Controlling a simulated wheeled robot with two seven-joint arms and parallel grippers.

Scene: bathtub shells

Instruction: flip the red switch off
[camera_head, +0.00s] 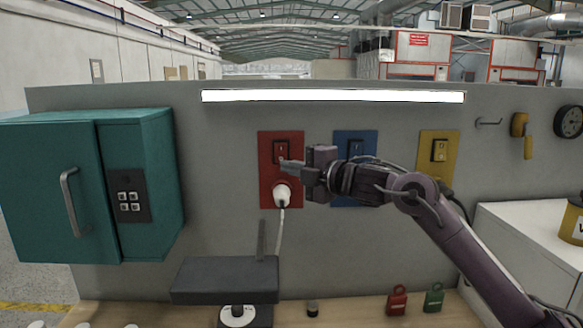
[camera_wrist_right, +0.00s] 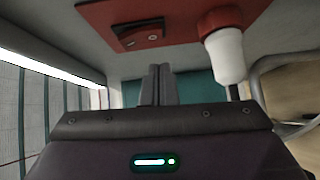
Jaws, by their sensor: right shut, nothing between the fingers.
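The red switch plate (camera_head: 267,185) is on the grey wall panel, with a dark rocker switch (camera_head: 281,150) in its upper half and a white plug (camera_head: 282,194) in its lower socket. In the right wrist view the rocker switch (camera_wrist_right: 140,35) is at the upper left and the white plug (camera_wrist_right: 226,55) at the upper right. My right gripper (camera_head: 285,164) is shut and empty, with its fingertips at the lower edge of the rocker in the head view. In the wrist view its fingers (camera_wrist_right: 158,85) appear apart from the plate; contact cannot be told. My left gripper is not in view.
A blue plate (camera_head: 341,143) and a yellow plate (camera_head: 427,150) are to the right, the blue one partly behind my right arm. A teal cabinet (camera_head: 150,180) stands at the left. A dark grey device (camera_head: 225,280) and red and green padlocks (camera_head: 397,303) are on the bench below.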

